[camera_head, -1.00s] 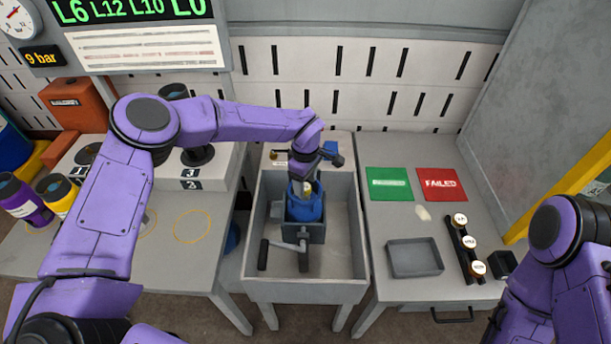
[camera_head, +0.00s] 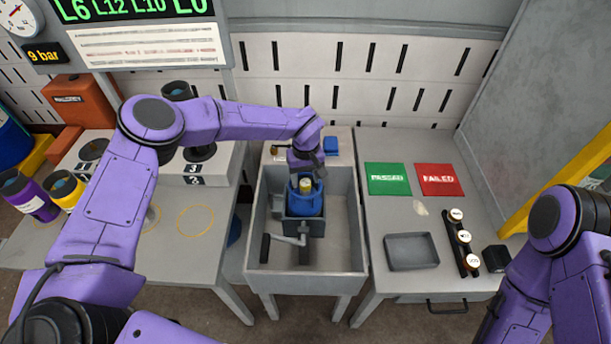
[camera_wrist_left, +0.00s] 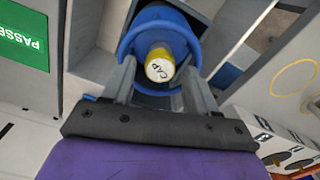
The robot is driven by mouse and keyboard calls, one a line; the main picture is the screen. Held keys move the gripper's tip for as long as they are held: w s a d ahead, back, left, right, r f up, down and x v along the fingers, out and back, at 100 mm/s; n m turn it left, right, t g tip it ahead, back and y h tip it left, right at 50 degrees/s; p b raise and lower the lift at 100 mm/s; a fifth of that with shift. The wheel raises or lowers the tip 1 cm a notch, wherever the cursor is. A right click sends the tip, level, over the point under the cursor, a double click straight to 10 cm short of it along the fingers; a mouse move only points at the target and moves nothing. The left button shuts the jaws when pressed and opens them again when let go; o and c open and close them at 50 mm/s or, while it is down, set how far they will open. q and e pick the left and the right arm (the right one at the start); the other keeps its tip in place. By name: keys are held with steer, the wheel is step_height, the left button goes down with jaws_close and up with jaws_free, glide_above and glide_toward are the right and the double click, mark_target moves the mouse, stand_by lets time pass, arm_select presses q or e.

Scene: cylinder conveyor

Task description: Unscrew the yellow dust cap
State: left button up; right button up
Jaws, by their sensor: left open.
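The yellow dust cap (camera_head: 306,183) sits on top of the blue cylinder (camera_head: 304,203), which stands upright in a clamp in the grey basin (camera_head: 345,262). In the left wrist view the cap (camera_wrist_left: 160,66) shows a pale top with lettering, and the blue collar of the cylinder (camera_wrist_left: 143,30) surrounds it. My left gripper (camera_head: 306,172) is just behind and above the cap; its fingers are partly hidden by the wrist. In the left wrist view the open fingers (camera_wrist_left: 160,85) stand apart on either side of the cap, with gaps visible. My right gripper is out of view.
Green PASSED (camera_head: 388,179) and red FAILED (camera_head: 439,180) pads lie on the right table, with a grey tray (camera_head: 411,251) and a rack of round tokens (camera_head: 463,243). A crank handle (camera_head: 285,241) juts from the clamp. The left table has yellow rings.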

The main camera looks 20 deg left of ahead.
arm_select(q)
steer(key=m, duration=0.6)
steer(key=shift+f, duration=0.15)
steer(key=shift+f+b, duration=0.85)
steer(key=shift+f, duration=0.25)
steer(key=shift+f, duration=0.1)
steer(key=shift+c, duration=0.3)
